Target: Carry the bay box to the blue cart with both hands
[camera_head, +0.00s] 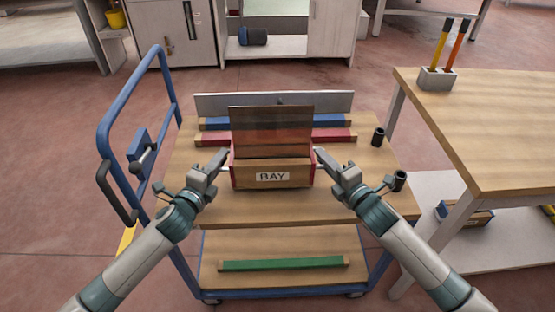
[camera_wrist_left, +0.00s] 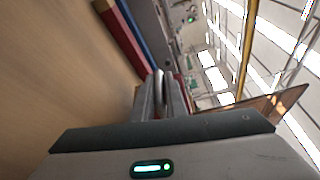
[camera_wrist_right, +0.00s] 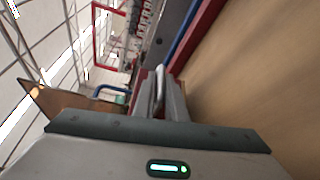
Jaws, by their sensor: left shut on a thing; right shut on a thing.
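The bay box (camera_head: 271,177) is a wooden box with red ends and a "BAY" label, with a dark see-through pane (camera_head: 271,130) standing up in it. It is over the top deck of the blue cart (camera_head: 190,160); I cannot tell whether it touches the deck. My left gripper (camera_head: 224,162) is shut on the handle at the box's left end. My right gripper (camera_head: 322,160) is shut on the handle at its right end. In the left wrist view the jaws (camera_wrist_left: 160,95) close around a metal handle; the right wrist view shows the same on the jaws (camera_wrist_right: 161,95).
Blue (camera_head: 215,124) and red bars (camera_head: 213,139) and a grey upright plate (camera_head: 330,101) are behind the box. A black cup (camera_head: 378,137) stands at the deck's right. A green bar (camera_head: 283,263) lies on the lower shelf. A wooden table (camera_head: 495,140) stands at the right.

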